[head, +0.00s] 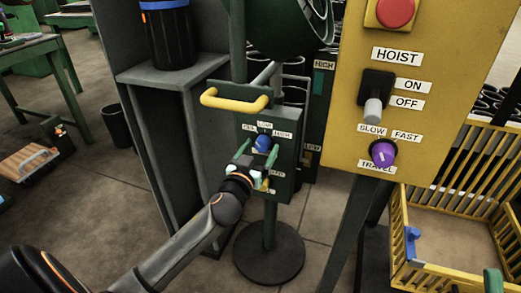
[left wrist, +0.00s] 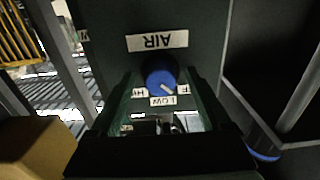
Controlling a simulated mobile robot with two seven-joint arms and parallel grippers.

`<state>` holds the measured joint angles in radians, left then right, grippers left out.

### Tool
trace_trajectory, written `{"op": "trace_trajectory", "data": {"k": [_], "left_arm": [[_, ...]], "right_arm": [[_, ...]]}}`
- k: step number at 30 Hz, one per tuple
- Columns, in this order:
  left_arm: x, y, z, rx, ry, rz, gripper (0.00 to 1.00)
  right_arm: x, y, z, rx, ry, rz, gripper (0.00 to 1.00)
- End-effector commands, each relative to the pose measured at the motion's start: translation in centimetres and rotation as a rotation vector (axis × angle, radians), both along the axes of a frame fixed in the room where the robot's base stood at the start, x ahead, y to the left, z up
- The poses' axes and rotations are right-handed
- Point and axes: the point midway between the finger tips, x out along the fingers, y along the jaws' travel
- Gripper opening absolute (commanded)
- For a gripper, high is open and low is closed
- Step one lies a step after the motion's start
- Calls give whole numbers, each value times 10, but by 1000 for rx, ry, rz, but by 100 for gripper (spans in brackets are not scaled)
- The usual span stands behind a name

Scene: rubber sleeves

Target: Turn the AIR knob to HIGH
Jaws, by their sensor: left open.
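The AIR knob is a blue round knob (head: 262,143) on a dark green control box (head: 284,170). Labels OFF, LOW and HIGH sit above it in the head view. In the left wrist view the picture is upside down; the AIR label (left wrist: 157,41) is above the blue knob (left wrist: 161,77). The knob's white mark points down right there, between LOW (left wrist: 162,101) and the partly hidden label ending in F. My left gripper (head: 257,155) is open in front of the knob, one finger to each side. I cannot tell whether they touch it.
A yellow bar handle (head: 235,100) juts out above the knob. A yellow hoist panel (head: 410,120) with a purple knob (head: 383,152) stands to the right. A yellow crate (head: 398,245) is lower right. A small green piece at the bottom right edge may be my right gripper.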

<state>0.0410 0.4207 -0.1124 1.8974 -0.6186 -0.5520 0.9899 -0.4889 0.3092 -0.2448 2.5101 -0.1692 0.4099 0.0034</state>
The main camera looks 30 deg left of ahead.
Motion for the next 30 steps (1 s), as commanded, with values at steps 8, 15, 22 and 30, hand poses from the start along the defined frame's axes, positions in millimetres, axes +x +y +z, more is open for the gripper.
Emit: {"op": "trace_trajectory", "data": {"k": [8, 15, 22, 30], "left_arm": [[5, 2, 0, 0, 1, 1, 81], [5, 1, 0, 0, 1, 1, 67], [5, 1, 0, 0, 1, 1, 41], [5, 1, 0, 0, 1, 1, 11]], "right_arm": [[0, 0, -1, -1, 3, 2, 64], [0, 1, -1, -2, 3, 3, 64], [0, 1, -1, -1, 1, 3, 64], [0, 1, -1, -1, -1, 3, 64]]}}
